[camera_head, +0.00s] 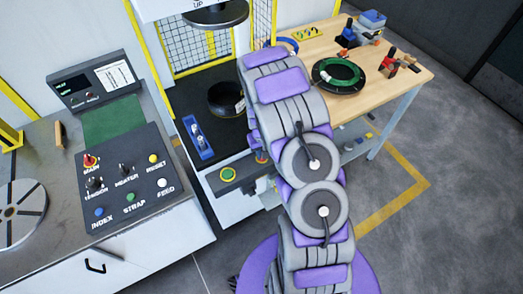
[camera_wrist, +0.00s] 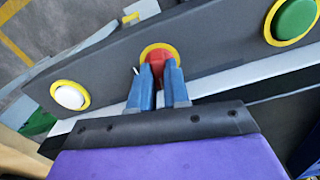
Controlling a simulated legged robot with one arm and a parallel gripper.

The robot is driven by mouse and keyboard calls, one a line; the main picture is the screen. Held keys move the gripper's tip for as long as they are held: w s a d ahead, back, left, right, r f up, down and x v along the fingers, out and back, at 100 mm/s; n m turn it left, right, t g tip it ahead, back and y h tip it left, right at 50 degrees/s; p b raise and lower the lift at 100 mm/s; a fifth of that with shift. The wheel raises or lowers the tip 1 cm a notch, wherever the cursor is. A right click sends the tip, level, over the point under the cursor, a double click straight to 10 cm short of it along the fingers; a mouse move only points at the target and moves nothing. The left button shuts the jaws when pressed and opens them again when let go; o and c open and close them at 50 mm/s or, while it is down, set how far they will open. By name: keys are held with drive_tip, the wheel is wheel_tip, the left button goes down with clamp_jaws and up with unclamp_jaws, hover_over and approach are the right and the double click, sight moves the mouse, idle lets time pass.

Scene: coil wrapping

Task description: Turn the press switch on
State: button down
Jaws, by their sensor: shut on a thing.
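In the wrist view, a red knob (camera_wrist: 158,55) with a yellow ring sits on a dark grey panel (camera_wrist: 215,50). My gripper (camera_wrist: 159,74) is shut on the red knob, with one blue finger on each side of it. No label shows on the knob, and the fingers hide part of it. In the head view, the press front panel (camera_head: 238,187) is partly covered by my arm, which also hides my gripper.
A green button (camera_wrist: 295,18) and a white button (camera_wrist: 70,96) flank the knob. In the head view, a control console (camera_head: 125,205) stands left of the press, and a wooden table (camera_head: 405,85) with a green-black coil (camera_head: 338,76) stands at the right.

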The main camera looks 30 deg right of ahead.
drive_tip(key=m+p, duration=0.1)
drive_tip(key=m, duration=0.2)
drive_tip(key=shift+r+m+p, duration=0.1)
drive_tip(key=shift+m+p, duration=0.25)
drive_tip(key=shift+m, duration=0.05)
drive_tip(key=m+p, duration=0.1)
drive_tip(key=m, duration=0.3)
drive_tip(key=shift+m, duration=0.3)
drive_tip(key=m+p, duration=0.1)
drive_tip(key=m, duration=0.2)
drive_tip(key=shift+m, duration=2.1)
drive_tip(key=shift+w, duration=0.1)
drive_tip(key=c, duration=1.1)
unclamp_jaws()
